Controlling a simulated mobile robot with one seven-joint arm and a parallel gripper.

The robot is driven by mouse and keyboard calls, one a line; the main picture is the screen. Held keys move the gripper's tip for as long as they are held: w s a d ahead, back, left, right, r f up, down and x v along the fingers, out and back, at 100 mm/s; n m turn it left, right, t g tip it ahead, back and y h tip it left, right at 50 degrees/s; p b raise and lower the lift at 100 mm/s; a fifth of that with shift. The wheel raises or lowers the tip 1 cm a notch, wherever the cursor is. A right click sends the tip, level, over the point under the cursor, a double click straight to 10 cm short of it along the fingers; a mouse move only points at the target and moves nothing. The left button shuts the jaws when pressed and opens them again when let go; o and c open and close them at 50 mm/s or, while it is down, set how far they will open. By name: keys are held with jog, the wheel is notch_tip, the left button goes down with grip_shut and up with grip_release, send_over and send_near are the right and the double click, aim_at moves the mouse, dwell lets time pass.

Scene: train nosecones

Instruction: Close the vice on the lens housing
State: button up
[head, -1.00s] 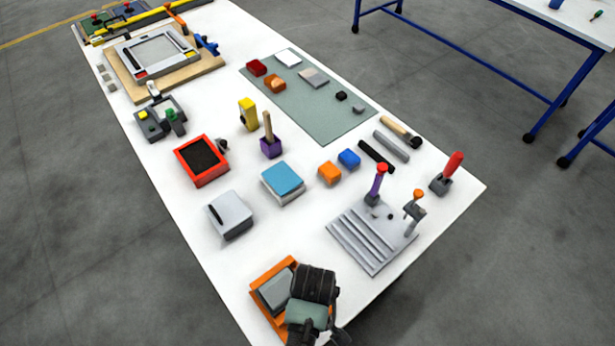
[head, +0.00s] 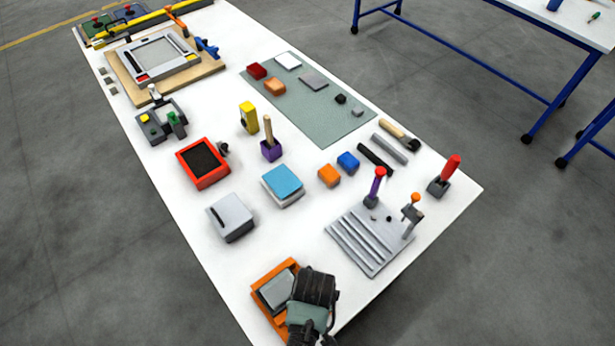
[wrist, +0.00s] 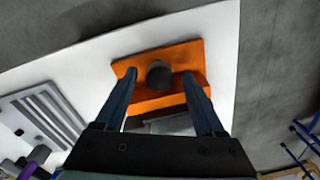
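An orange fixture (head: 262,302), which looks like the vice, lies at the near end of the white table. A grey block (head: 276,291), possibly the lens housing, sits in it. In the wrist view the orange body (wrist: 150,105) carries a dark round knob (wrist: 160,78), and the grey block (wrist: 172,124) shows between my fingers. My gripper (wrist: 159,74) is open, with its fingertips apart on either side of the knob. I cannot tell whether they touch it. In the head view my gripper covers the fixture's right side, and the jaw gap is hidden.
A grey ribbed plate (head: 355,240) with upright handles stands right of my gripper. A grey box (head: 232,218) and a blue-topped block (head: 284,184) stand farther back. The table's near edges lie close to the fixture. Bare table separates these things.

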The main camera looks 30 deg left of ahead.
notch_tip(320, 180, up, 13)
jog(key=b, duration=0.1)
jog(key=shift+w+d, duration=0.2)
dwell(0.4)
dwell(0.4)
jog(key=w+r+m+t+y+b, duration=0.1)
jog(key=w+r+m+t+b, duration=0.15)
jog(key=w+r+t, duration=0.75)
jog(key=w+d+r+m+t+b, duration=0.1)
jog(key=w+r+t, duration=0.1)
jog(key=w+r, duration=0.55)
jog(key=w+d+r+m+t, duration=0.1)
jog(key=w+r+m+t, duration=0.3)
jog(key=r, duration=0.7)
jog(key=s+d+r+t+b, duration=0.1)
jog(key=d+r+t, duration=0.15)
jog(key=r, duration=0.65)
jog(key=s+d+r+t, duration=0.15)
jog(key=r+t, duration=0.25)
jog(key=r, duration=0.5)
jog(key=s+d+r+m+t+h+b, duration=0.1)
jog(key=s+d+r+m+t, duration=0.1)
jog(key=s+r+t, duration=0.3)
jog(key=s+d+r, duration=0.1)
jog(key=s+r, duration=0.2)
jog(key=r, duration=0.4)
jog(key=shift+s+d+r, duration=0.15)
jog(key=shift+s+d, duration=0.1)
jog(key=shift+s, duration=0.1)
